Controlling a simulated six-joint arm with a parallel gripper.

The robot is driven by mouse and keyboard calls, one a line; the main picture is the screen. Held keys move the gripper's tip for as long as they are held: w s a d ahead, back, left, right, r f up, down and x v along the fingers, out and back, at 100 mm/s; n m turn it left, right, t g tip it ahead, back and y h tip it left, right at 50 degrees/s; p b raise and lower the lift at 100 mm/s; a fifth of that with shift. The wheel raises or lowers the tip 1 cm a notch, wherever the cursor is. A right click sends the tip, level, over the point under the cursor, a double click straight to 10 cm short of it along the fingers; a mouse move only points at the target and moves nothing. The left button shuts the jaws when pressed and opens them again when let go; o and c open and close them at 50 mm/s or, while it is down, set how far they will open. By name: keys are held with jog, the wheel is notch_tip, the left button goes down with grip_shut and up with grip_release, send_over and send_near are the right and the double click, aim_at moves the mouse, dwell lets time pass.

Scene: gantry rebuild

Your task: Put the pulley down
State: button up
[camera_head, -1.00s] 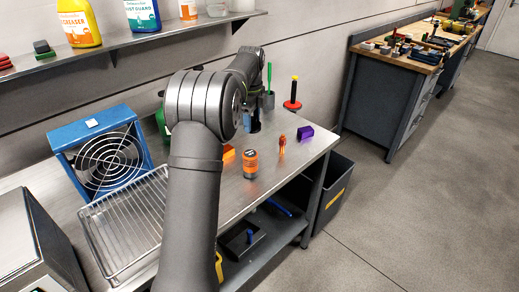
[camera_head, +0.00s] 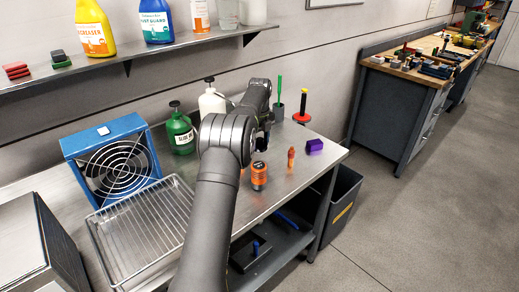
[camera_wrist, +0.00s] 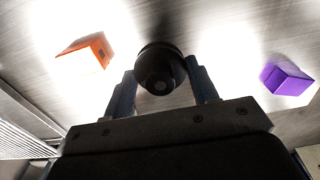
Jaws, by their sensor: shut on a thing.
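The pulley (camera_wrist: 160,69) is a dark, round part in the middle of the wrist view. My gripper (camera_wrist: 162,76) is shut on it, with one finger on each side. The metal bench top (camera_head: 268,205) lies beneath; the wrist view does not show clearly whether the pulley touches it.
An orange block (camera_wrist: 84,54) lies left of the pulley and a purple block (camera_wrist: 286,78) right of it.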

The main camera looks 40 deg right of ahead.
aim_at(259, 148)
jog(key=shift+w+f, duration=0.1)
jog(key=shift+f, duration=1.9)
jog(key=shift+f, duration=0.2)
jog(key=o, duration=1.2)
jog(key=shift+c, duration=0.2)
notch_tip(259, 148, up, 12)
jog(key=shift+r, duration=0.2)
